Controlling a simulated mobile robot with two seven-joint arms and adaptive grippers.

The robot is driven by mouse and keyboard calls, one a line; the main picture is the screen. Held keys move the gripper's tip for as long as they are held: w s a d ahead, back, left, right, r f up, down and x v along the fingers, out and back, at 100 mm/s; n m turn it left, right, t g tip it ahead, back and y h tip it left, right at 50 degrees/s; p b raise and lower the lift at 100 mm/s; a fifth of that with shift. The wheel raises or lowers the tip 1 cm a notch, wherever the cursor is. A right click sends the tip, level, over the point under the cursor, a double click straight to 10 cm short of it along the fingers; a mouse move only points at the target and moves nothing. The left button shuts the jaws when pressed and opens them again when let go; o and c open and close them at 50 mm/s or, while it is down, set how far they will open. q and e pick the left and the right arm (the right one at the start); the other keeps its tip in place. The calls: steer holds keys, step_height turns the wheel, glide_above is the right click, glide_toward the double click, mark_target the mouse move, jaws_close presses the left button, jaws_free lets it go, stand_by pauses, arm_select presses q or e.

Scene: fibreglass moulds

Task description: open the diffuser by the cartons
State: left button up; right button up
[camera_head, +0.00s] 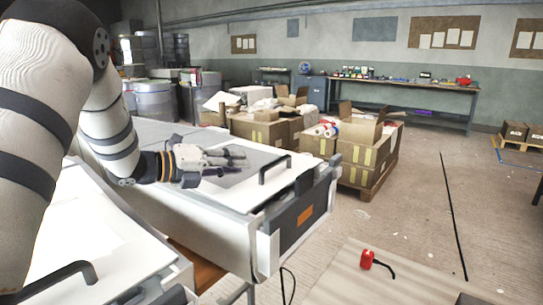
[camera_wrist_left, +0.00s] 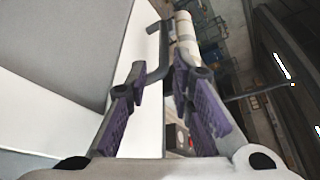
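A dark bar handle (camera_head: 275,165) stands near the panel's front end. The lid looks closed and flat. My left gripper (camera_head: 240,162) is just above the panel, its fingers pointing toward the handle and apart from it. In the left wrist view its purple-padded fingers (camera_wrist_left: 160,100) are spread and hold nothing. The dark bent handle (camera_wrist_left: 164,50) shows ahead between them. My right gripper is not in view.
Another white unit (camera_head: 90,225) with a dark handle (camera_head: 55,278) stands at the lower left. Cartons (camera_head: 365,150) sit on a pallet behind the diffuser. A red object (camera_head: 367,259) lies on a board at the lower right. The floor at the right is mostly clear.

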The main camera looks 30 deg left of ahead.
mark_target(276, 163)
arm_select(q)
steer(key=shift+w, duration=0.25)
steer(key=x, duration=1)
steer(key=shift+d+f+b, duration=0.25)
steer(key=shift+d+b, duration=0.15)
steer(key=shift+w+d, duration=0.15)
steer(key=shift+w, duration=0.2)
steer(key=shift+w+r, duration=0.15)
steer(key=shift+r, duration=0.05)
jaws_close()
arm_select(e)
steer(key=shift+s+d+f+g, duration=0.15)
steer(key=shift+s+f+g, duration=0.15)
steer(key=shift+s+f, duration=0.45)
